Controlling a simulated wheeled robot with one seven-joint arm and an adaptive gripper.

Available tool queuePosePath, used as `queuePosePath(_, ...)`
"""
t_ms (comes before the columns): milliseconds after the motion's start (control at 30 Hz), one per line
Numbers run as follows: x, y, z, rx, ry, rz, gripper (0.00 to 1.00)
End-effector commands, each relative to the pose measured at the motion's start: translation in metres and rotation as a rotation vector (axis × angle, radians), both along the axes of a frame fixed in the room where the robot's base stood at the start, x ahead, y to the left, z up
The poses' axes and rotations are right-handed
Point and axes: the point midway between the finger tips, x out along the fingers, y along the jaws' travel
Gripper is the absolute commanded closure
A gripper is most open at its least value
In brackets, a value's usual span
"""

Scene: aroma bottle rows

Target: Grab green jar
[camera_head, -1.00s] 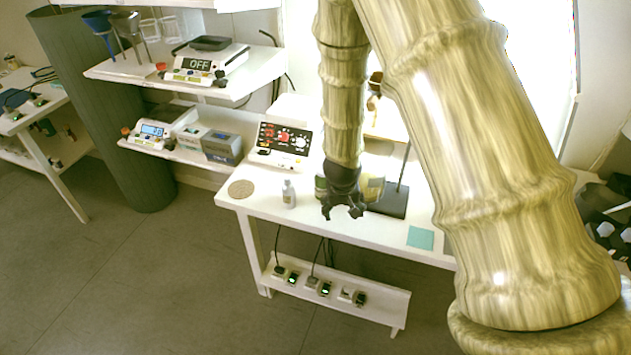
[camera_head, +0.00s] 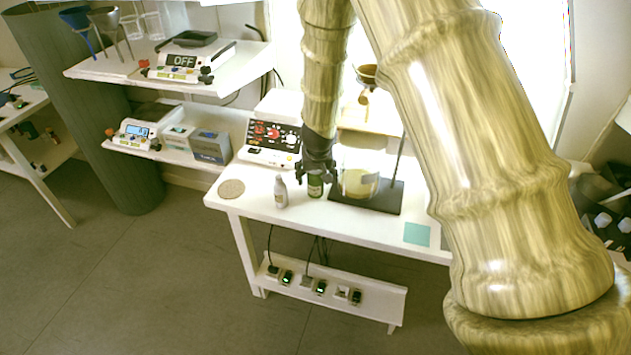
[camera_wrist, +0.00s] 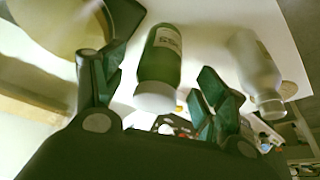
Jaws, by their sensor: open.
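The green jar (camera_head: 315,184) stands upright on the white table, with a pale label and a white cap. In the wrist view the green jar (camera_wrist: 161,62) lies between the two open fingers, with its cap toward my palm. My gripper (camera_head: 317,172) is open and hangs just above and around the jar's top in the head view, partly hiding it. It also shows in the wrist view (camera_wrist: 160,95), with one finger on each side of the jar. I cannot tell whether either finger touches it.
A grey-white bottle (camera_head: 281,192) stands close left of the jar; it also shows in the wrist view (camera_wrist: 254,70). A glass beaker (camera_head: 360,180) on a dark stand base (camera_head: 385,202) is close right. A cork disc (camera_head: 231,189) and teal square (camera_head: 417,234) lie flat.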

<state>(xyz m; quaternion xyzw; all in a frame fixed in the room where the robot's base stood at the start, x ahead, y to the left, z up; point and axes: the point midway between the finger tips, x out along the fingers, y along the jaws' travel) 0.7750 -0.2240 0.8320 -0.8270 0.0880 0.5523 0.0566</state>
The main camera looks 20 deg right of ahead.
Motion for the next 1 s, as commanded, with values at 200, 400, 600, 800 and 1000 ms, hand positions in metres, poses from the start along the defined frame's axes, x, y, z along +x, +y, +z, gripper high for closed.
queuePosePath(200, 0.004, -0.002, -0.018, 0.002, 0.003, -0.004, 0.28)
queuePosePath(400, 0.012, -0.004, -0.04, 0.002, 0.003, -0.003, 0.28)
queuePosePath(600, 0.016, -0.005, -0.049, 0.0, 0.001, -0.003, 0.28)
queuePosePath(800, 0.016, -0.005, -0.049, 0.0, 0.001, -0.002, 0.28)
queuePosePath(1000, 0.016, -0.005, -0.049, 0.0, 0.001, -0.002, 0.57)
